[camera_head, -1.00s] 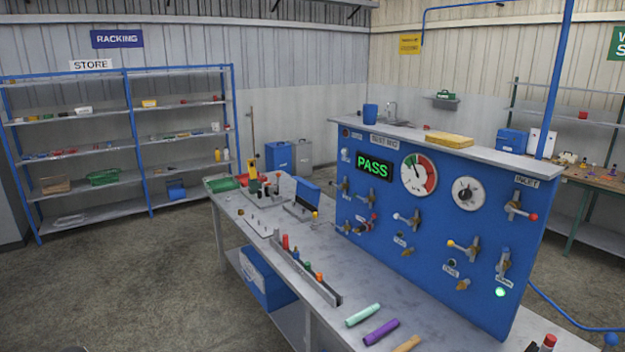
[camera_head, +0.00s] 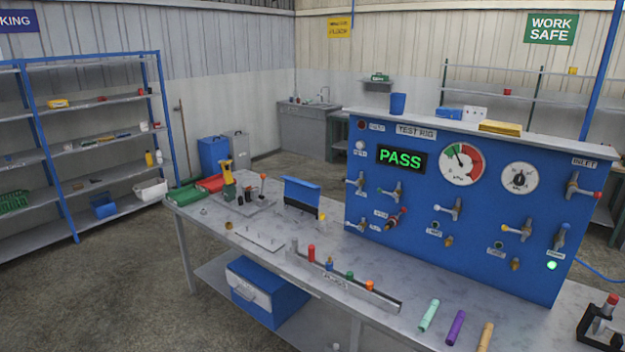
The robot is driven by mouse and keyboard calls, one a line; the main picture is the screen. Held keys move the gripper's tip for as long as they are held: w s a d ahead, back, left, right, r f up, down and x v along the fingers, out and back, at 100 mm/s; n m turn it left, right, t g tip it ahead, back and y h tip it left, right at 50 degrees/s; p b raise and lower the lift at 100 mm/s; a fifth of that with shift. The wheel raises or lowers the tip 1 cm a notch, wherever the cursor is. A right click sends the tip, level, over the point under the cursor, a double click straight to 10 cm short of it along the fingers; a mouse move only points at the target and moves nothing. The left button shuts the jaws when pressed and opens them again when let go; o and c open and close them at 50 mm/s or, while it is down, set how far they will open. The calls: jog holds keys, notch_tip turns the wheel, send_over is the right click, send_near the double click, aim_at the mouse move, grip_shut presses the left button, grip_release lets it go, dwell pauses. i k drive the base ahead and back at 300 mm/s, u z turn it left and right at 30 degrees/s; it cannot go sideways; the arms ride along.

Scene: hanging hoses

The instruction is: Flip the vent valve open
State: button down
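The blue test rig panel (camera_head: 470,262) stands on the bench and carries several small lever valves. A valve with a red-tipped lever (camera_head: 582,190) sits under the INLET label at the upper right. A valve with a blue tip (camera_head: 561,236) sits at the lower right, above a lit green lamp (camera_head: 552,265). A yellow-tipped valve (camera_head: 517,230) is left of it. A reddish-handled valve (camera_head: 392,218) is at the left beside a small label. Most labels are too small to read, so I cannot tell which valve is the vent. My gripper is not in view.
The display (camera_head: 401,158) reads PASS, beside a gauge (camera_head: 462,164). Green, purple and tan hose pieces lie on the grey bench (camera_head: 390,320) before the panel. A rack with coloured plugs (camera_head: 340,284) is left of them. Floor at the left is clear.

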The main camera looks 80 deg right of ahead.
aim_at(357, 182)
jog(key=z, duration=2.95)
jog(key=i, duration=1)
jog(key=z, duration=0.35)
jog(key=k, duration=0.1)
jog(key=u, duration=2.9)
jog(key=k, duration=0.85)
jog(key=z, duration=0.05)
